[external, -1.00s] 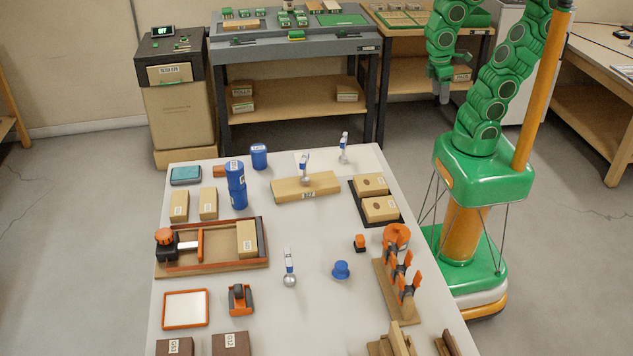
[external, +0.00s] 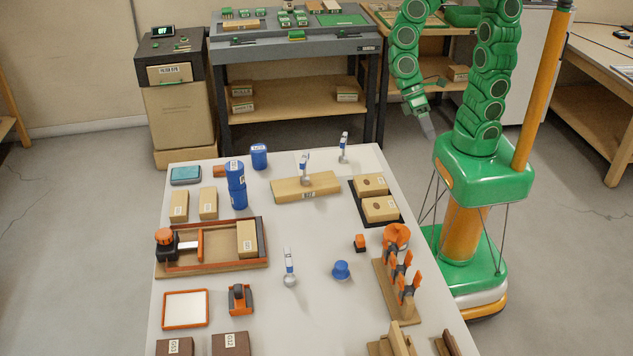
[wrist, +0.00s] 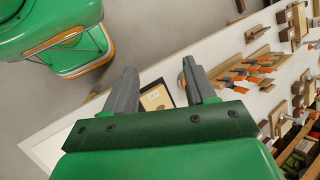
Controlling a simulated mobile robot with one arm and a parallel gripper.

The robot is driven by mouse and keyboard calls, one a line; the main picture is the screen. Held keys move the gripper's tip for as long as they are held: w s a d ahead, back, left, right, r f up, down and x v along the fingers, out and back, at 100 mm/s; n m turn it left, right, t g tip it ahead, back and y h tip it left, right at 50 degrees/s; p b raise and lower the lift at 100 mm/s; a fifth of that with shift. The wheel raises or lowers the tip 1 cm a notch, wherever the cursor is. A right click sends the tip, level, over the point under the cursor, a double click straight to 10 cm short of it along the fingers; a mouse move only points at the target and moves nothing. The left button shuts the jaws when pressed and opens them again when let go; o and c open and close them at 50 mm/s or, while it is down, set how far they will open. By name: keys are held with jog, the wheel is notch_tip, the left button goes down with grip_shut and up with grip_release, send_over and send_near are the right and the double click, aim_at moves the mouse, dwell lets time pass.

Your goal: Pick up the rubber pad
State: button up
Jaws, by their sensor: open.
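I cannot tell for certain which thing is the rubber pad. A flat teal pad-like piece (external: 186,175) in a dark surround lies at the table's far left corner. A dark flat mat (external: 392,217) lies under two tan boxes near the right edge. My gripper (external: 430,130) hangs in the air past the table's far right side, apart from everything on it. In the wrist view my gripper (wrist: 160,78) is open and empty, its two grey fingers spread. A tan labelled box (wrist: 155,97) shows beyond them, well below.
The white table (external: 320,320) is crowded. Blue cylinders (external: 236,185), a wooden block (external: 306,187), an orange-framed tray (external: 185,308) and an upright orange-clip rack (external: 397,290) stand on it. A blue knob (external: 341,270) is near the middle. Bare tabletop surrounds it.

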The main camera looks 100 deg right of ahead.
jog(key=w+a+f+m+y, duration=0.2)
jog(key=w+a+m+y, duration=0.1)
jog(key=w+a, duration=0.35)
jog(key=m+t+y, duration=0.4)
jog(key=m+y, duration=0.1)
jog(key=m, duration=0.8)
send_near(361, 240)
jog(key=x, duration=0.4)
jog(key=shift+s+a, duration=0.2)
jog(key=shift+s, duration=0.2)
jog(key=shift+a+f+h, duration=0.15)
jog(key=shift+a+f, duration=0.05)
jog(key=shift+a, duration=0.3)
jog(key=shift+a+f+h, duration=0.15)
jog(key=shift+a, duration=0.3)
jog(key=shift+w+x, duration=0.2)
jog(key=shift+x, duration=0.8)
jog(key=shift+w+x, duration=0.15)
jog(key=shift+x, duration=1.7)
grip_shut()
